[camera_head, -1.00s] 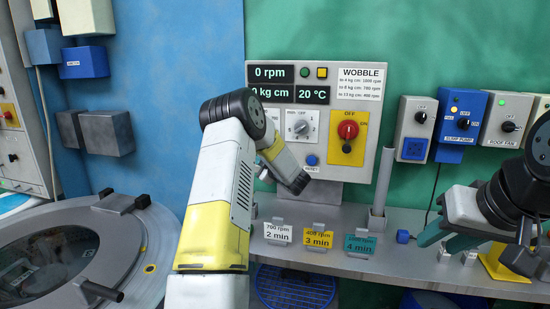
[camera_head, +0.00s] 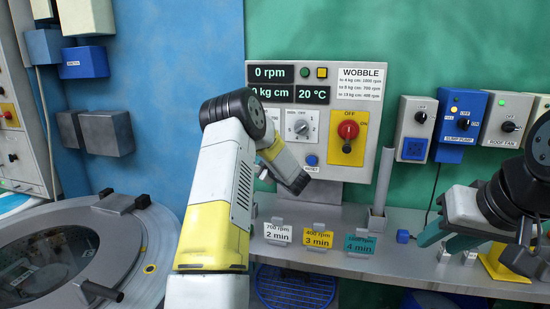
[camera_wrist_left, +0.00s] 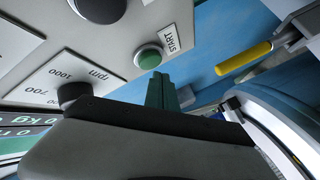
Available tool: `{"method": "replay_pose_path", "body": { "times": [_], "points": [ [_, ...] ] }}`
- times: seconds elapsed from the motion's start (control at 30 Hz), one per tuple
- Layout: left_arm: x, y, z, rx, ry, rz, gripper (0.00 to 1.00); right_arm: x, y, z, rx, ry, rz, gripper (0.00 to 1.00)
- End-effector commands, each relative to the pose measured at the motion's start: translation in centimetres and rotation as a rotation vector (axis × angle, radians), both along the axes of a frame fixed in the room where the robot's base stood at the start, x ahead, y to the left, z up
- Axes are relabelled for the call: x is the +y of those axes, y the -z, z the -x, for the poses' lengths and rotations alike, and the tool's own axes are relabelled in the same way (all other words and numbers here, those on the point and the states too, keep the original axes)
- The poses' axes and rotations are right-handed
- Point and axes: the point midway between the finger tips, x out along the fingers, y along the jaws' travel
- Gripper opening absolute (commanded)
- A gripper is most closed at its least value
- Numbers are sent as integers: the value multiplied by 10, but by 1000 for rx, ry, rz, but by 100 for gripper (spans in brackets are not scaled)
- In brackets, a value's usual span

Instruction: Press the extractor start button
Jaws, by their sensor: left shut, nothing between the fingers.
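The extractor start button (camera_wrist_left: 148,57) is a round green button in a grey ring beside the START label (camera_wrist_left: 171,38) in the left wrist view. My left gripper (camera_wrist_left: 158,78) has its green fingers shut with nothing between them. Their tips appear just below the button's edge; I cannot tell whether they touch it. In the head view, my left arm stands before the extractor panel (camera_head: 375,112) and hides the start button and left fingers. My right gripper (camera_head: 447,243) hangs over the shelf at the right, its green fingers apart.
A red knob (camera_head: 348,130) and a blue button (camera_head: 312,160) sit on the panel near my left wrist. Cards (camera_head: 277,232) stand on the grey shelf (camera_head: 400,262). A round drum lid (camera_head: 150,240) is at left. A yellow-handled lever (camera_wrist_left: 243,58) lies right of the button.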

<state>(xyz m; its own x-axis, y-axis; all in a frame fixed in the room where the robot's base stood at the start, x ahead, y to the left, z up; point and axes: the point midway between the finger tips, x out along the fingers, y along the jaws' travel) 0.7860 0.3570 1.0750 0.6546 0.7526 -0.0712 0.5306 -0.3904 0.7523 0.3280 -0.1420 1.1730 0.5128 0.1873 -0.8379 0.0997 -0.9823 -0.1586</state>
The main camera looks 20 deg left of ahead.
Motion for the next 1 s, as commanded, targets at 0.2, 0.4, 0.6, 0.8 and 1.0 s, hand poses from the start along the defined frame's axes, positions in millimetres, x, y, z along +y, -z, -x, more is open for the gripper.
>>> {"method": "replay_pose_path", "body": {
  "times": [0.2,0.4,0.6,0.8,1.0],
  "points": [
    [0,0,0,0,0,0,0,0,0,0,0,0,0,36],
    [0,0,0,0,0,0,0,0,0,0,0,0,0,36],
    [0,0,0,0,0,0,0,0,0,0,0,0,0,36],
    [0,0,-3,0,1,1,0,0,0,0,0,0,0,36],
    [0,-1,-9,-1,1,-1,0,0,0,0,0,0,0,36]
  ]
}}
